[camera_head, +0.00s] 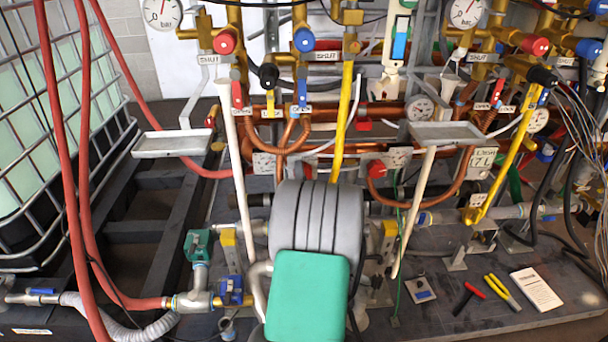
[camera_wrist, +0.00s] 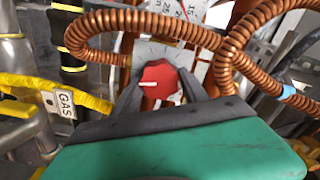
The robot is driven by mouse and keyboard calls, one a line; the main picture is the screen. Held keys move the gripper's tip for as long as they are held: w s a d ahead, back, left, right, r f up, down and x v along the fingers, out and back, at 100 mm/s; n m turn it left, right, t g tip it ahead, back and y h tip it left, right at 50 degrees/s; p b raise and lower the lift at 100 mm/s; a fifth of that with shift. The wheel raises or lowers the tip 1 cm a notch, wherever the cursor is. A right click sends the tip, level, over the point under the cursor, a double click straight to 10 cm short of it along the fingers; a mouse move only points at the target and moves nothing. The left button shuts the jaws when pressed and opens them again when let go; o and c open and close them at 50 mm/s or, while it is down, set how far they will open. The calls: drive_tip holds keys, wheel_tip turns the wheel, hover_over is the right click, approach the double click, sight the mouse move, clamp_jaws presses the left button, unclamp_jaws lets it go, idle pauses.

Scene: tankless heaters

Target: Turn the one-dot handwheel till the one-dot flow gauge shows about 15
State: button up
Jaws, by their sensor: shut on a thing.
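In the wrist view my gripper (camera_wrist: 160,92) has its two dark fingers on either side of a red handwheel (camera_wrist: 158,74) and is shut on it. A short white mark shows on the wheel's face. Just above it is part of a white scale (camera_wrist: 184,8) with numbers including 15, 20 and 25. Its reading cannot be made out, and I see no dot mark on the wheel or scale. In the head view my grey and green arm hides my gripper and the held wheel.
Corrugated copper pipes (camera_wrist: 120,22) curve close above and right of the wheel. A yellow pipe with a GAS tag (camera_wrist: 65,103) lies at left. In the head view, small trays (camera_head: 174,143) and (camera_head: 446,134) flank the arm, and pliers (camera_head: 502,292) lie on the bench.

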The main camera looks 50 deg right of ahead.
drive_tip(key=shift+f+m, duration=0.1)
drive_tip(key=shift+m, duration=0.3)
drive_tip(key=o, duration=1.1)
drive_tip(key=v, duration=0.8)
